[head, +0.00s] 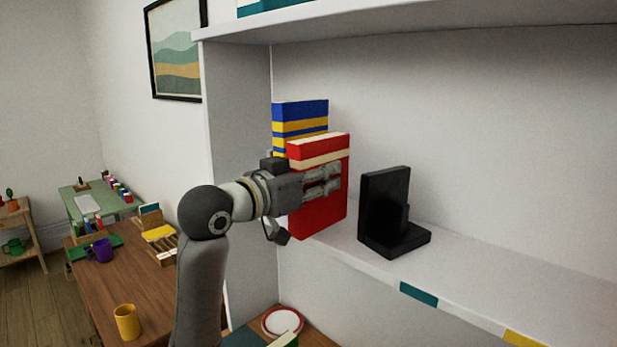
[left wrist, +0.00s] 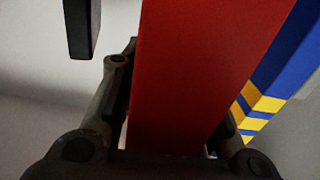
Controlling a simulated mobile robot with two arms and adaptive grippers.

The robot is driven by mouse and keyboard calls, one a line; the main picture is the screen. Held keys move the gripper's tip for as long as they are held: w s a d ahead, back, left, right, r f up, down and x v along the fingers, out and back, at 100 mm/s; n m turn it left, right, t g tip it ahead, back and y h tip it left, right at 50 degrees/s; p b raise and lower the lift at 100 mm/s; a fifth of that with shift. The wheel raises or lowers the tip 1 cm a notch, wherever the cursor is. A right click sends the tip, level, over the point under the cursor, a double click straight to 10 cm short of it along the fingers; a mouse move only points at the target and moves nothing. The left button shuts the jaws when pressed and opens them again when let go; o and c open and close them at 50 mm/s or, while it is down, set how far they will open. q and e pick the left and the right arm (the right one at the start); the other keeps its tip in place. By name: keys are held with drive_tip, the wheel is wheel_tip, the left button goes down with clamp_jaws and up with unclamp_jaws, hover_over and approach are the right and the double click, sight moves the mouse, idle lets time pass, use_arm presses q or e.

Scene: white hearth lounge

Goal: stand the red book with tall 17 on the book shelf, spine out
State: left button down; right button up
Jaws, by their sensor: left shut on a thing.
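The red book (head: 320,212), with cream bands near its top, is upright at the left end of the book shelf (head: 470,283). No number on it is readable. My left gripper (head: 320,181) is shut on it, reaching in from the left. In the left wrist view the red book (left wrist: 205,60) fills the space between the fingers of the left gripper (left wrist: 172,120). I cannot tell whether its bottom touches the shelf board. A blue book with yellow bands (head: 300,110) stands just behind and left of it; it shows at right in the wrist view (left wrist: 290,70). My right gripper is not in view.
A black bookend (head: 384,210) stands on the shelf to the right, with a gap to the red book. The board right of it is clear. An upper shelf (head: 400,22) runs overhead. Below left is a wooden table (head: 120,285) with a yellow mug (head: 127,321).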

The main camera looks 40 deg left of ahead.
use_arm(q)
drive_tip(key=w+f, duration=0.1)
drive_tip(key=w, duration=0.6)
drive_tip(key=shift+w+d+f, duration=0.2)
drive_tip(key=shift+w+d, duration=0.1)
drive_tip(key=shift+w, duration=0.05)
drive_tip(key=c, duration=1)
unclamp_jaws()
drive_tip(key=shift+s, duration=0.1)
drive_tip(key=shift+f, duration=0.15)
drive_tip(key=s, duration=0.8)
drive_tip(key=s+a, duration=0.1)
drive_tip(key=s, duration=0.3)
